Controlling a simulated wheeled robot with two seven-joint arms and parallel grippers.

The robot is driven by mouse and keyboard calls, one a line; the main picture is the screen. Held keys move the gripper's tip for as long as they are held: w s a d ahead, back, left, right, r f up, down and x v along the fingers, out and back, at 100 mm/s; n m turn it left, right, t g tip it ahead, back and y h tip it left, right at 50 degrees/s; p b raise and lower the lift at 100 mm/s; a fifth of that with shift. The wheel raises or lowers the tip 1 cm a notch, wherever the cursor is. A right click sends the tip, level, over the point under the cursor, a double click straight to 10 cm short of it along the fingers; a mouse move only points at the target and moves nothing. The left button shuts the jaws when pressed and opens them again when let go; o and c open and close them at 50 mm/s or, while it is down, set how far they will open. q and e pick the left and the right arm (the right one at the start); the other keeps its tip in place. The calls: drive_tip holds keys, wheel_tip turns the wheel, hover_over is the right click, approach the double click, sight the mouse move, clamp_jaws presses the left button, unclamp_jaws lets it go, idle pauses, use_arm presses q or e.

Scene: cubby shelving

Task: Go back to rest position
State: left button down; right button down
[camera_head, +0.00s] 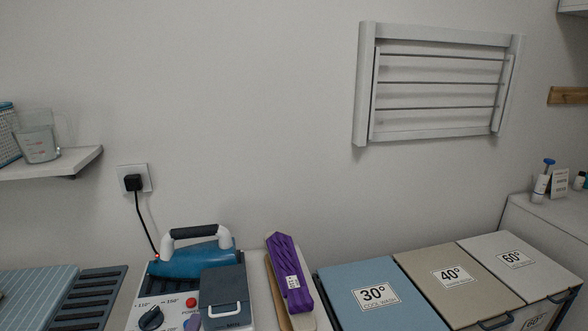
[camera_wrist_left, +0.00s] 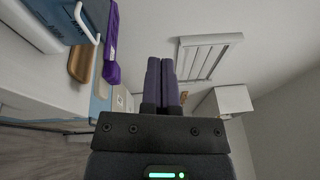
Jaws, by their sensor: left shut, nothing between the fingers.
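My left gripper (camera_wrist_left: 160,68) shows in the left wrist view with its two dark fingers together, shut and empty. My right gripper is in neither view. The blue iron (camera_head: 195,260) with its white and black handle rests on the station, next to a dark lidded tank (camera_head: 225,298).
A purple folded bundle (camera_head: 288,273) lies on a wooden board beside the station. Lidded laundry bins marked 30° (camera_head: 397,307), 40° (camera_head: 438,263) and 60° (camera_head: 490,240) stand right. A wall drying rack (camera_head: 437,127) and a shelf (camera_head: 85,158) are above. A cord runs to the wall socket (camera_head: 146,172).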

use_arm(q)
drive_tip(key=s+a+f+n+g+y, duration=0.35)
drive_tip(key=s+f+n+g, duration=0.65)
drive_tip(key=n, duration=0.4)
drive_tip(key=s+d+f+n+g+h, duration=0.1)
drive_tip(key=s+d+f+n+g, duration=0.15)
drive_tip(key=s, duration=0.45)
drive_tip(key=s+d+f+n+g+h, duration=0.1)
drive_tip(key=s+d+n+g+h, duration=0.15)
drive_tip(key=s, duration=0.35)
drive_tip(key=s+a+f+g+y, duration=0.1)
drive_tip(key=s+f+g, duration=0.15)
drive_tip(key=f, duration=1.65)
drive_tip(key=s+a+f, duration=0.2)
drive_tip(key=s+f, duration=0.6)
drive_tip(key=s, duration=0.4)
drive_tip(key=shift+s+a+f+m, duration=0.2)
drive_tip(key=shift+a+f+m, duration=0.1)
drive_tip(key=shift+a+m, duration=0.1)
drive_tip(key=shift+g, duration=0.25)
